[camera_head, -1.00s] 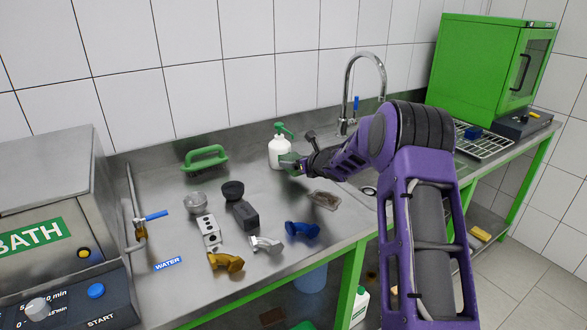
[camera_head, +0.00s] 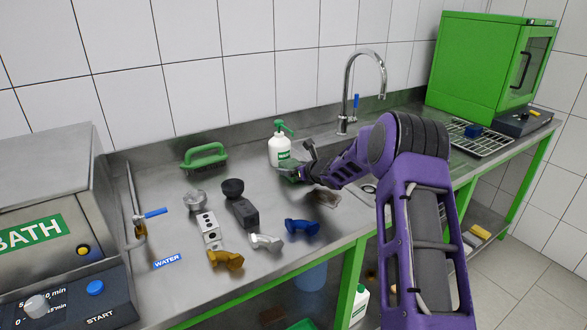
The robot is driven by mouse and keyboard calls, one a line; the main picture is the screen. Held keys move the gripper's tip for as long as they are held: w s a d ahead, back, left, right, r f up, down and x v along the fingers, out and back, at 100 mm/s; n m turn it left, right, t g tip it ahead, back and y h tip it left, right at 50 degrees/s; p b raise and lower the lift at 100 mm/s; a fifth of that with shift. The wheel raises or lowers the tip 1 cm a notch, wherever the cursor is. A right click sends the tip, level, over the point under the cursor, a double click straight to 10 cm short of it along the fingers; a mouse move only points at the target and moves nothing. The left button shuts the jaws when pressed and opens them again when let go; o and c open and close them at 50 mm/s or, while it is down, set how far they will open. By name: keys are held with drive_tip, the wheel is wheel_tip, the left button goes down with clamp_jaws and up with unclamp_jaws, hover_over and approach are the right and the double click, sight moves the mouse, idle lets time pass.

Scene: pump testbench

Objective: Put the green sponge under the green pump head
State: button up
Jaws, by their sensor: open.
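The white bottle (camera_head: 280,152) stands upright on the metal counter, with its green pump head (camera_head: 283,126) on top and the spout pointing right. The green sponge (camera_head: 287,168) is low at the right front of the bottle, partly hidden by my gripper. It looks close to the bottle; I cannot tell whether they touch. My gripper (camera_head: 300,166) is open at the sponge, reaching in from the right. The sponge appears to be at counter height, but its underside is hard to see.
A green-handled brush (camera_head: 205,157) lies left of the bottle. Several metal, black, yellow and blue parts lie in front. The tap (camera_head: 350,95) and sink are behind my arm. A steel bath unit (camera_head: 50,200) is at the left, a green oven (camera_head: 490,65) at the far right.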

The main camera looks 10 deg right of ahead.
drive_tip(key=shift+r, duration=0.1)
drive_tip(key=v, duration=1.2)
drive_tip(key=shift+d, duration=0.1)
